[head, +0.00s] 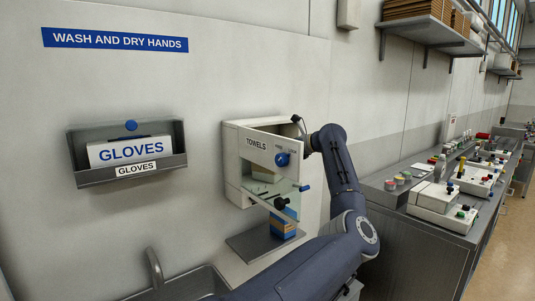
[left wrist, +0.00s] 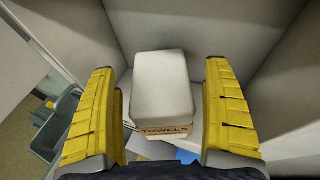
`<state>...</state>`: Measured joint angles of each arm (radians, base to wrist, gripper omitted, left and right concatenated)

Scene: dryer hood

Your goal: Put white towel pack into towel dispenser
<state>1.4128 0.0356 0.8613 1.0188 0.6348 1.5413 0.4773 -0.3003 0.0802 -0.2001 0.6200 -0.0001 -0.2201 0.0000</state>
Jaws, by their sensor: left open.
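The white towel pack (left wrist: 161,85), with a tan "TOWELS" label on its near end, sits inside the pale-walled towel dispenser (head: 262,150). In the left wrist view, my left gripper (left wrist: 160,68) is open, with one yellow finger on each side of the pack and a narrow gap at both sides. In the head view, my left arm reaches over the dispenser's right side, and the gripper is mostly hidden behind its front. A pale block, likely the pack, shows through the front opening. The front has a blue knob (head: 282,159). My right gripper is not in view.
A blue and orange stack (head: 283,226) stands on a small grey shelf (head: 252,243) under the dispenser. A glove holder (head: 128,155) hangs on the wall to the left. A sink (head: 180,285) is below, and a cluttered bench (head: 420,230) is at the right.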

